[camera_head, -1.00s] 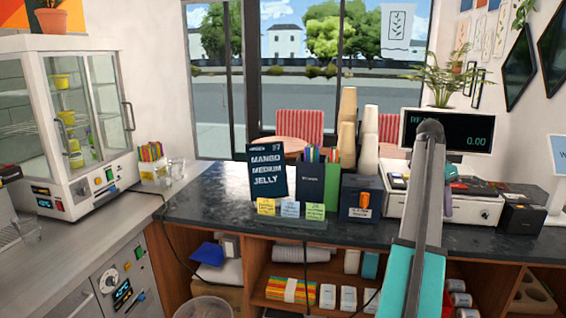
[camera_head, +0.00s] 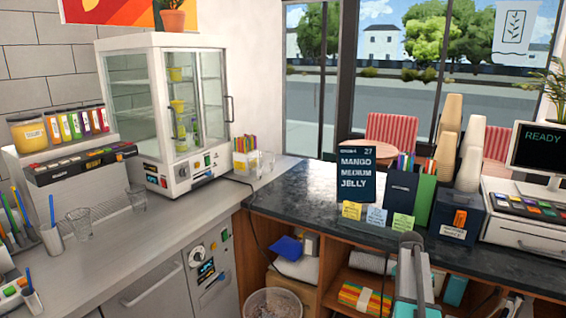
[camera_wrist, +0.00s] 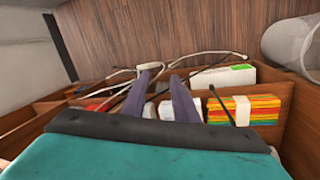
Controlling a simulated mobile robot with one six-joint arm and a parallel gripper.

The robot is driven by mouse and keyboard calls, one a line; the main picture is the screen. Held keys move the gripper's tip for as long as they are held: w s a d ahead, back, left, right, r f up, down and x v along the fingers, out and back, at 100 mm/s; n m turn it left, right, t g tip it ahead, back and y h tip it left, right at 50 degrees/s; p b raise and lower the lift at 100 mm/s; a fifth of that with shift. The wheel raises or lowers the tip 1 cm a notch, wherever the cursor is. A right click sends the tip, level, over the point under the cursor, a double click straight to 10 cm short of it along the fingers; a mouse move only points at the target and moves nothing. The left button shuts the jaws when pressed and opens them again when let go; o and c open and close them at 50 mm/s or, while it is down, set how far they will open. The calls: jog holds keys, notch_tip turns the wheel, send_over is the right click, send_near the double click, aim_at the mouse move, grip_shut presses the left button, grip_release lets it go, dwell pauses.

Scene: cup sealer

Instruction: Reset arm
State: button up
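My arm (camera_head: 411,265) shows at the bottom right of the head view, in front of the counter's shelves. Its gripper cannot be made out there. In the wrist view my gripper (camera_wrist: 160,80) has two dark purple-grey fingers with a gap between them. It is open and nothing is held between the fingers.
The dark counter (camera_head: 290,212) holds an order sign (camera_head: 356,174), cup stacks (camera_head: 469,168) and a register (camera_head: 525,232). A glass cabinet (camera_head: 165,110) stands on the left counter. A bin (camera_head: 277,303) and colourful packets (camera_head: 364,299) sit below; the packets also show in the wrist view (camera_wrist: 225,110).

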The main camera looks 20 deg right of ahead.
jog(key=s+a+f+n+g+y, duration=0.1)
jog(key=s+a+f+n, duration=0.25)
jog(key=a+f, duration=0.85)
jog(key=s+a+f+n, duration=0.2)
jog(key=a+f+n, duration=0.2)
jog(key=a+f, duration=0.85)
jog(key=s+a+f+n+g, duration=0.1)
jog(key=s+a+f+n, duration=0.2)
jog(key=s+a, duration=0.6)
jog(key=s+a+f+n+g, duration=0.1)
jog(key=s+a+f+n, duration=0.2)
jog(key=s+a, duration=0.7)
jog(key=a, duration=0.3)
jog(key=shift+s+f, duration=0.25)
jog(key=shift+f, duration=0.1)
grip_shut()
jog(key=shift+a, duration=0.15)
